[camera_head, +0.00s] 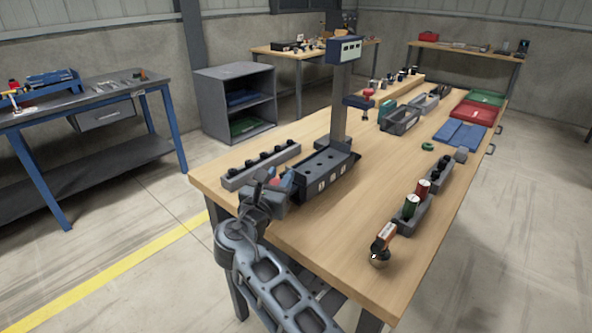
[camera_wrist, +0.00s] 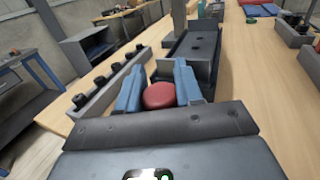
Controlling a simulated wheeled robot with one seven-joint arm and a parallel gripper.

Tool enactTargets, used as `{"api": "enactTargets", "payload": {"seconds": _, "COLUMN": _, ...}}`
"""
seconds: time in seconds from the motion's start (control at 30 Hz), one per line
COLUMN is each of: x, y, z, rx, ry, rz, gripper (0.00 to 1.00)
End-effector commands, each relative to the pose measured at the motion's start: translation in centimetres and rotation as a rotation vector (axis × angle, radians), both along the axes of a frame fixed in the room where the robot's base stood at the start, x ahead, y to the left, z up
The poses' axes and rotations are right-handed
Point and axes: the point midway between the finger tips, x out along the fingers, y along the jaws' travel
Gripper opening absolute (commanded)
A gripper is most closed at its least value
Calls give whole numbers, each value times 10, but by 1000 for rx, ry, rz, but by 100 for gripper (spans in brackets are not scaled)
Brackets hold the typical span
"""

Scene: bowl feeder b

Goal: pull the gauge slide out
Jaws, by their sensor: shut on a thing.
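The gauge stands on the workbench, with a dark block (camera_head: 325,174) at its foot, an upright post (camera_head: 340,105) and a blue display head (camera_head: 344,50). The block's top also shows in the wrist view (camera_wrist: 196,48). A round red knob (camera_wrist: 160,96), which looks like the gauge slide's handle, is at the block's near end. My gripper (camera_wrist: 158,88) is shut on the red knob, with one blue finger at each side of it. In the head view my gripper (camera_head: 279,181) is at the block's left end and mostly hides the knob. How far the slide sits out is hidden.
A grey rail with several black knobs (camera_head: 260,166) lies just left of the gauge. Bins (camera_head: 400,120) and coloured trays (camera_head: 478,110) are farther back. Bare wood lies in front of the gauge.

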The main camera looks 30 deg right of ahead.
Motion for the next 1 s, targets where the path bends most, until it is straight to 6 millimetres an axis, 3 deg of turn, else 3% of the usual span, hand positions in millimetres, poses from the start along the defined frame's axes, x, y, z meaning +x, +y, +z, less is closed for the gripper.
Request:
{"api": "enactTargets", "payload": {"seconds": 0.2, "x": 0, "y": 12, "z": 5, "rx": -2, "ry": -8, "rz": 1, "gripper": 0}}
{"api": "enactTargets", "payload": {"seconds": 0.57, "x": 0, "y": 16, "z": 5, "rx": -3, "ry": -8, "rz": 4, "gripper": 0}}
{"api": "enactTargets", "payload": {"seconds": 0.6, "x": 0, "y": 16, "z": 5, "rx": -3, "ry": -8, "rz": 5, "gripper": 37}}
{"api": "enactTargets", "payload": {"seconds": 0.83, "x": 0, "y": 15, "z": 4, "rx": -2, "ry": -6, "rz": 3, "gripper": 58}}
{"api": "enactTargets", "payload": {"seconds": 1.0, "x": 0, "y": 14, "z": 3, "rx": -2, "ry": -4, "rz": 1, "gripper": 58}}
